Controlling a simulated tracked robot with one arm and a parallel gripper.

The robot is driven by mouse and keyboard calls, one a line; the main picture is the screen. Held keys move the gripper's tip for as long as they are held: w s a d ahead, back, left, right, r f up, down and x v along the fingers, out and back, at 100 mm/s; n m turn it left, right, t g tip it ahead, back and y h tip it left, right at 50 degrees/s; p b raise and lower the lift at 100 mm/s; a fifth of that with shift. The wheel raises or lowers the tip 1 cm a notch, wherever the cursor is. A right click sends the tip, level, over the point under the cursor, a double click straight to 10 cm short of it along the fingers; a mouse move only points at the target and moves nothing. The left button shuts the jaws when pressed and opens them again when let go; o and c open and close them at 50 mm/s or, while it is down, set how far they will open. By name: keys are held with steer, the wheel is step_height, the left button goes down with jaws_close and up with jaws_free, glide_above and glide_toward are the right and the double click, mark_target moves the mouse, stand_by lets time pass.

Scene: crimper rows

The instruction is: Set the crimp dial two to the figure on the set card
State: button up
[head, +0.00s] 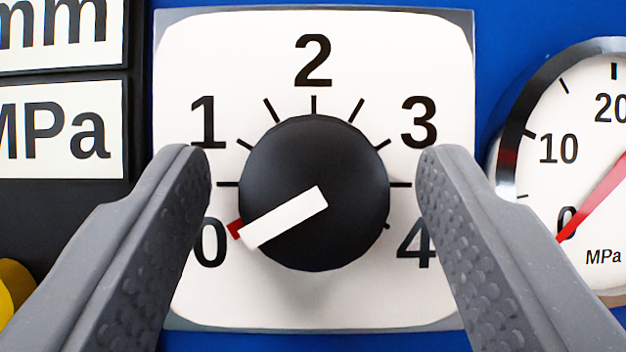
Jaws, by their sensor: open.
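The crimp dial (345,150) is a round black knob with a white pointer bar, in the middle of the head view. It sits on a white scale plate (200,60) marked 0 to 4 with tick lines. The pointer aims lower left, at the red mark beside 0. My gripper (314,170) is open, with one grey finger on each side of the knob. A gap shows between each finger and the knob. The fingers partly cover the 0 and the 4. No set card is in view, and nothing in view says which dial number this is.
A round gauge (575,185) with a red needle near 0 and the label MPa is at the right. Black-framed labels reading mm (60,25) and MPa (60,130) are at the left. A yellow part (14,292) shows at lower left. The panel (500,60) is blue.

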steer(key=shift+c, duration=0.4)
steer(key=c, duration=0.9)
steer(key=shift+d, duration=0.3)
steer(key=shift+a, duration=0.2)
steer(key=m+h+b, duration=0.1)
steer(key=m+b, duration=0.1)
steer(key=shift+a+f+m+h+b, duration=0.2)
steer(key=shift+a+m+h+b, duration=0.1)
steer(key=shift+m+h, duration=0.1)
steer(key=m+h+b, duration=0.1)
steer(key=m, duration=0.1)
steer(key=m+g+h+b, duration=0.1)
steer(key=m+b, duration=0.1)
steer(key=shift+a+r+m+h, duration=0.15)
steer(key=shift+m+h, duration=0.15)
steer(key=m+g+h, duration=0.1)
steer(key=m, duration=0.1)
steer(key=m+g, duration=0.1)
steer(key=m, duration=0.1)
steer(key=shift+w+r+h+p, duration=0.1)
steer(key=shift+r+h+p, duration=0.05)
steer(key=shift+h+p, duration=0.25)
steer(key=shift+m+g+h+p, duration=0.5)
steer(key=shift+m+g+p, duration=0.65)
steer(key=shift+m, duration=0.75)
